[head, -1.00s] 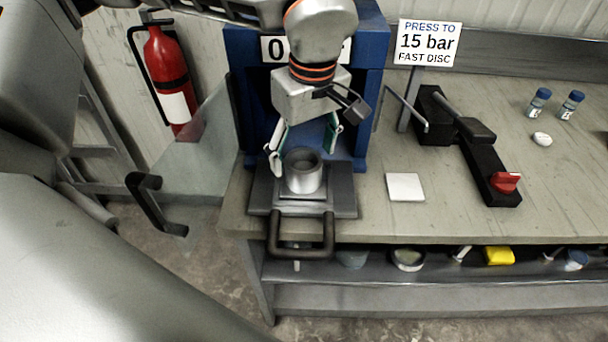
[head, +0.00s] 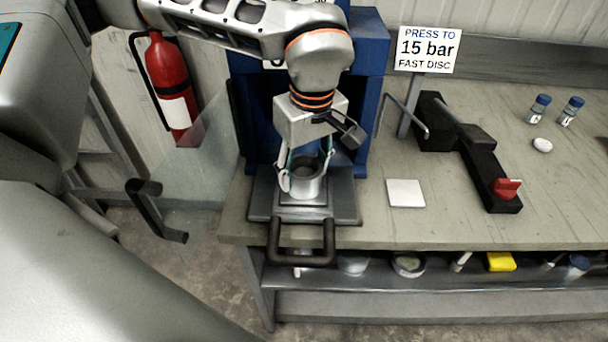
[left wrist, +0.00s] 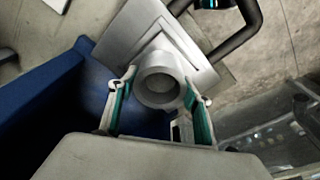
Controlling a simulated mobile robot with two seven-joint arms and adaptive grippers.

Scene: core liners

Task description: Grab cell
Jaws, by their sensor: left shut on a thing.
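The cell (head: 305,184) is a short silver metal cylinder with an open round top. It stands upright on the dark sliding plate (head: 262,205) at the mouth of the blue press (head: 368,80). My left gripper (head: 304,178) comes down from above with a finger on each side of the cell and is shut on it. In the left wrist view the cell (left wrist: 160,80) sits between the two green-padded fingers (left wrist: 158,96). My right gripper does not show.
The plate's black handle (head: 302,258) juts past the bench's front edge. A clear door with a black handle (head: 150,210) hangs open at left. A white square (head: 405,193) and a black lever pump with a red knob (head: 506,188) lie right.

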